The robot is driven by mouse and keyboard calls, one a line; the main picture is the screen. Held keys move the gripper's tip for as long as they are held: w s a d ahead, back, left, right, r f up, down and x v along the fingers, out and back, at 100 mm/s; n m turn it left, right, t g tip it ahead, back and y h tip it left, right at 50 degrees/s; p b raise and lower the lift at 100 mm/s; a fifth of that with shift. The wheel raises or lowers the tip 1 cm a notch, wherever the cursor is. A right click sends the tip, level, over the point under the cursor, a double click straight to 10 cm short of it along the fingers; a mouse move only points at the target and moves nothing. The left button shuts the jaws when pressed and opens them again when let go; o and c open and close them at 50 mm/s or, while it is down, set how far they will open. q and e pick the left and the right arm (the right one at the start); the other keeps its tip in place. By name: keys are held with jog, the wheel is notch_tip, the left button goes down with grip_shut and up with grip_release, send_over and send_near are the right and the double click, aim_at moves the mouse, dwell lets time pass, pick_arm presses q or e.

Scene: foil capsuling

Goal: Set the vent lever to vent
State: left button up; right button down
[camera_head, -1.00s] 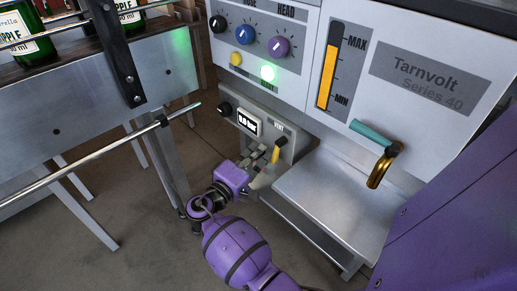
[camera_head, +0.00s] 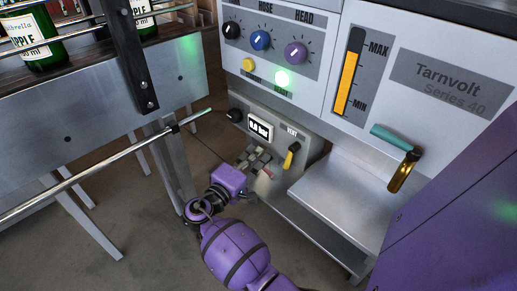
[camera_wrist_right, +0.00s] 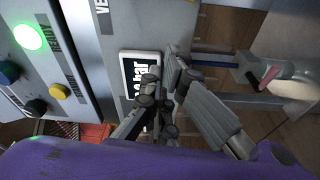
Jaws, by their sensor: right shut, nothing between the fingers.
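The vent lever (camera_head: 291,157) is a short yellow handle on a black pivot, under the VENT label on the grey lower panel. Its handle points down and slightly left in the head view. My right gripper (camera_head: 256,161) is shut and empty, in front of the panel, to the left of the lever and below the pressure display (camera_head: 260,129). A gap shows between the fingers and the lever. In the wrist view the shut fingers (camera_wrist_right: 172,75) overlap the display's edge, and I cannot make out the lever there. My left gripper is out of view.
A metal shelf (camera_head: 335,205) juts out right of the lever. A teal-handled brass tap (camera_head: 400,165) is above it. Knobs (camera_head: 260,40) and a lit green lamp (camera_head: 282,78) are on the upper panel. A conveyor (camera_head: 90,95) with bottles and a rail stands at left.

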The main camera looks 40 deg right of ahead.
jog(key=v, duration=0.7)
jog(key=shift+s+r, duration=0.2)
jog(key=shift+s, duration=0.15)
